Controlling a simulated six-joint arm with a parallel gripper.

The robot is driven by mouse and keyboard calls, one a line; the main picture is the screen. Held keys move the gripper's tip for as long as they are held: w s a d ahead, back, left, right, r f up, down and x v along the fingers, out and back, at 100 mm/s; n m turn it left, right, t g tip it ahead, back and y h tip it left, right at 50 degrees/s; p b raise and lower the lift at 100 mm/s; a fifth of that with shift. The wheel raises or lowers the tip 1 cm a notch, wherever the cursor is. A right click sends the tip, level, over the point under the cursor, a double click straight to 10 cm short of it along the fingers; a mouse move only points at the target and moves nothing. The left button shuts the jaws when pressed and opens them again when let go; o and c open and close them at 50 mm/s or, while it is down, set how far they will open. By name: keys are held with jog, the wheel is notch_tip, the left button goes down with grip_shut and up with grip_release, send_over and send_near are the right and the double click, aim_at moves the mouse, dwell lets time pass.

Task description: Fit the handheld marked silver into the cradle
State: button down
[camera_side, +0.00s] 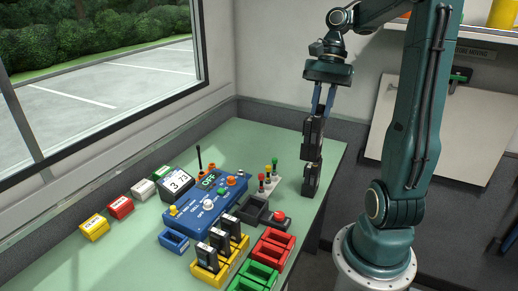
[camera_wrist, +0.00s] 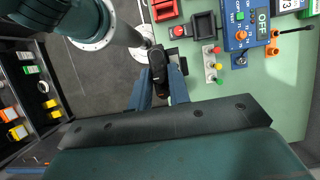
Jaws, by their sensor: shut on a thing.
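My gripper (camera_side: 318,118) is shut on a black handheld (camera_side: 311,178), held upright above the right part of the green table. The held handheld also shows end-on between my blue fingers in the wrist view (camera_wrist: 158,66). I cannot make out a silver marking on it. A black open cradle (camera_side: 254,210) stands on the table, left of and below my gripper in the side view. In the wrist view the cradle (camera_wrist: 204,24) is above and right of the handheld, apart from it and empty. Several dark handhelds (camera_side: 217,242) stand in a yellow rack (camera_side: 205,272).
Close to the cradle are a red button box (camera_side: 279,219) and a stand with coloured lamps (camera_side: 268,182). A blue control box (camera_side: 203,212) lies left of it. Red trays (camera_side: 272,250), green trays (camera_side: 258,275) and a blue tray (camera_side: 174,241) stand nearby. The table's right far corner is clear.

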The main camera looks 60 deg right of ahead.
jog(key=shift+w, duration=0.1)
jog(key=w+a+f, duration=0.9)
jog(key=w+f, duration=0.2)
jog(key=w, duration=0.1)
jog(key=shift+w, duration=0.4)
jog(key=shift+f, duration=4.35)
dwell(0.5)
jog(key=c, duration=0.9)
grip_release()
jog(key=shift+r, duration=0.1)
